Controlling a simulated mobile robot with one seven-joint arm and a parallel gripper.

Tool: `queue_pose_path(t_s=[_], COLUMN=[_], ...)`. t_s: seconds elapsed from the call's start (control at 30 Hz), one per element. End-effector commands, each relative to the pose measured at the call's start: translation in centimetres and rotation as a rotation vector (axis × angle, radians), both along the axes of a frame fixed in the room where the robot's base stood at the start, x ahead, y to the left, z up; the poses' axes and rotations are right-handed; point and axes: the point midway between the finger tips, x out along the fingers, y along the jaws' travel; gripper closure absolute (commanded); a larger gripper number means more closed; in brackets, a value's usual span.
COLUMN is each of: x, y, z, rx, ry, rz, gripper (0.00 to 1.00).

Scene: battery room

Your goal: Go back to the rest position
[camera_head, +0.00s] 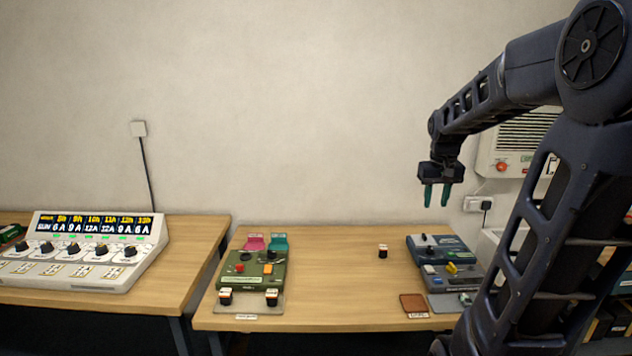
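My gripper (437,196) hangs from my arm at the right, pointing down. My arm reaches in from the right edge and hides part of the wall and table there.
A green device (250,270) stands at the table's left. A small dark block with a light top (382,251) stands alone. Blue-grey devices (437,250) and a brown pad (413,303) are at the right. A control console (85,250) stands on the left table.

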Motion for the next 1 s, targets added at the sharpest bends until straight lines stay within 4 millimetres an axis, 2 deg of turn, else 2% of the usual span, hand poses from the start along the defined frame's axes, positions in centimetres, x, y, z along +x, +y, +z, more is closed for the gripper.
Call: queue_pose_path(t_s=[0.03,0.27,0.6,0.8,1.0], x=[-1.2,-6.4,-13.0,-14.7,-15.0], y=[0.5,2.6,4.8,5.2,5.3], z=[0.3,0.8,-0.1,-0.7,-0.8], rx=[0.001,0.012,0.033,0.040,0.041], ry=[-0.022,-0.109,-0.228,-0.259,-0.263], rz=[0.002,0.007,0.015,0.016,0.016], gripper=[0.66,0.66,0.66,0.66,0.66])
